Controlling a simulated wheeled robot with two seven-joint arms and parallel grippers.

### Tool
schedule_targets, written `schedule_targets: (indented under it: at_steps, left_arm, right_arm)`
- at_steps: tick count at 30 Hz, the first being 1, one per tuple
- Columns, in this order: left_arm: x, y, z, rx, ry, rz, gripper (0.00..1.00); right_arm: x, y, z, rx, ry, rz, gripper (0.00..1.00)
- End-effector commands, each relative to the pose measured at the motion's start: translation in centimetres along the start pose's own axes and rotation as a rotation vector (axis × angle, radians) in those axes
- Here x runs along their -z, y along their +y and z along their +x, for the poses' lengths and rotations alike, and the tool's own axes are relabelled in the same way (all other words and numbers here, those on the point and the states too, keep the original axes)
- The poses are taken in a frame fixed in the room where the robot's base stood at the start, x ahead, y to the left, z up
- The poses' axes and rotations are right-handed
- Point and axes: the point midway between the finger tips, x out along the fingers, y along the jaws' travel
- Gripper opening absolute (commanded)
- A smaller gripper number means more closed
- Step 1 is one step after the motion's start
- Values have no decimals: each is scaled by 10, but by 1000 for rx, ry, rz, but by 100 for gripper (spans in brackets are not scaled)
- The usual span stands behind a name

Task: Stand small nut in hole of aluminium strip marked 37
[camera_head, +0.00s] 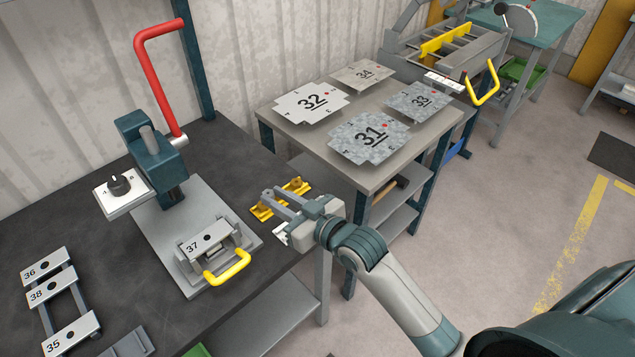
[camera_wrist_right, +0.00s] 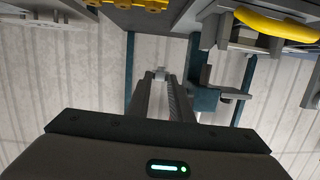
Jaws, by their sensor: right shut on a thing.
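The aluminium strip marked 37 (camera_head: 201,243) lies across a grey fixture on the press base, with a dark round hole near its middle. My right gripper (camera_head: 270,193) is over the bench edge, right of the strip and apart from it, beside a yellow holder (camera_head: 262,213). Its fingers (camera_wrist_right: 160,77) point away in the wrist view and are shut on a small grey piece (camera_wrist_right: 162,71), which looks like the small nut. The piece is too small to make out its shape or tilt. My left gripper is not in view.
A press with a red lever (camera_head: 161,90) stands behind the strip, and a yellow handle (camera_head: 228,268) sticks out in front. Strips marked 36, 38 and 35 (camera_head: 62,340) lie at the left. A side table (camera_head: 300,133) carries several numbered plates.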

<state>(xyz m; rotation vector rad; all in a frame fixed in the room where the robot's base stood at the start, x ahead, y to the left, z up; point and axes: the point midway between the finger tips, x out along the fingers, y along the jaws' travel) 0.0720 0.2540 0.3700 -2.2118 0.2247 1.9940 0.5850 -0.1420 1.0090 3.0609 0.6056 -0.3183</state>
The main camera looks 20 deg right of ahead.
Motion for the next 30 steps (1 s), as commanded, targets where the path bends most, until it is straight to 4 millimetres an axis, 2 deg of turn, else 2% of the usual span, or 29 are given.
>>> schedule_targets:
  at_steps: [1, 3, 9, 13, 18, 30]
  left_arm:
    - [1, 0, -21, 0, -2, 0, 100]
    - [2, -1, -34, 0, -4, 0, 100]
    - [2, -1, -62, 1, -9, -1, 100]
    - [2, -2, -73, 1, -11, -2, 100]
    - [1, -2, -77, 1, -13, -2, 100]
    - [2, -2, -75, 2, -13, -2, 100]
  right_arm:
    - [15, -18, 8, 33, -1, -6, 0]
    - [19, -43, 20, 78, -2, -17, 0]
    - [26, -106, 42, 186, -5, -51, 0]
    - [27, -132, 49, 230, -6, -69, 0]
    - [26, -147, 52, 255, -5, -79, 0]
    - [24, -148, 53, 257, -5, -80, 0]
